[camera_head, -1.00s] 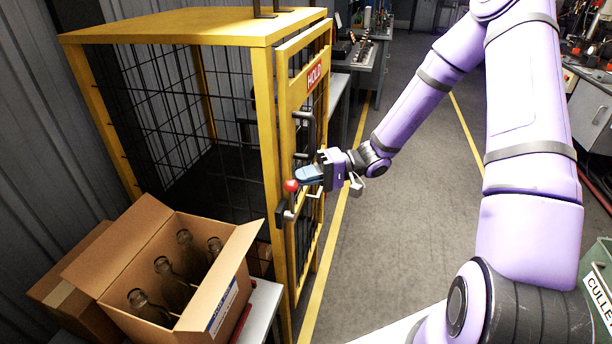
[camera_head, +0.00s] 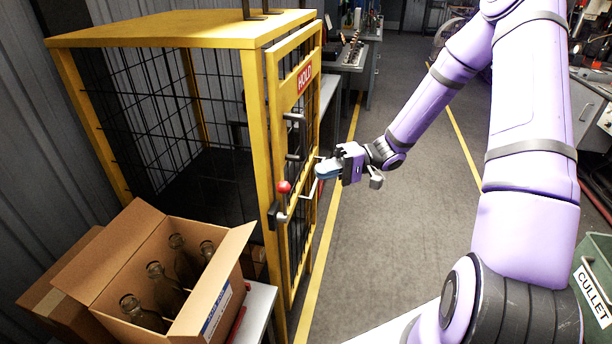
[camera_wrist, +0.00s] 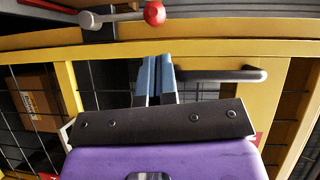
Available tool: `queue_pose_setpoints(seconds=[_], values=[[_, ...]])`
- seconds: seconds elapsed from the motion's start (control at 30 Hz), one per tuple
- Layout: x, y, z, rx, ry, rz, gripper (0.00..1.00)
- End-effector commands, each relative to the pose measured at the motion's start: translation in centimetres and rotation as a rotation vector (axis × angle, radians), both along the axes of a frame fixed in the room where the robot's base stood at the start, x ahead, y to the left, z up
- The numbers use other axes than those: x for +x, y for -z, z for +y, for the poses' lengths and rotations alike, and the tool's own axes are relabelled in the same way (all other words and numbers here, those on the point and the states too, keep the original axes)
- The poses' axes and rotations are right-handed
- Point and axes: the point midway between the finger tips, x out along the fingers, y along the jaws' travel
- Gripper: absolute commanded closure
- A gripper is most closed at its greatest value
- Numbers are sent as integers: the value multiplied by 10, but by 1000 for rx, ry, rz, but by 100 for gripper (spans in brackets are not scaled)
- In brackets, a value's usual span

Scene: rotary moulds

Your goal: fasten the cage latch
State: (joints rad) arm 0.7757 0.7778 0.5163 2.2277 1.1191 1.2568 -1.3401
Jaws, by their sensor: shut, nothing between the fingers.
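The yellow cage (camera_head: 165,38) with black mesh stands left of centre. Its yellow-framed door (camera_head: 276,120) carries a red "HOLD" sign (camera_head: 305,77) and a black pull handle (camera_head: 298,135). The latch (camera_head: 280,212) sits on the door's edge below the handle, with a red ball knob (camera_head: 284,187) on its lever. In the wrist view the knob (camera_wrist: 154,13) is at the top, with its grey lever (camera_wrist: 115,18) running left to a dark plate. My gripper (camera_head: 321,170) is shut and empty, to the right of the knob and apart from it. Its blue fingers (camera_wrist: 160,78) are together in the wrist view.
An open cardboard box (camera_head: 190,318) with several bottles stands on a small table in front of the cage. A green "CULLET" bin (camera_head: 594,270) is at the lower right. The grey floor (camera_head: 400,230) right of the cage is clear.

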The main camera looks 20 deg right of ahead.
Motion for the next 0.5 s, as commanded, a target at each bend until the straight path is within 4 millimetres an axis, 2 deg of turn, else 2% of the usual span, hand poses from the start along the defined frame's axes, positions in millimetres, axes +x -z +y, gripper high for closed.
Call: queue_pose_setpoints(seconds=[0.03, 0.2, 0.5], values=[[0, -1, -10, -1, 3, -1, 100], [-1, -2, -30, 0, 2, -1, 100], [-1, -2, -39, -1, 1, 0, 100]])
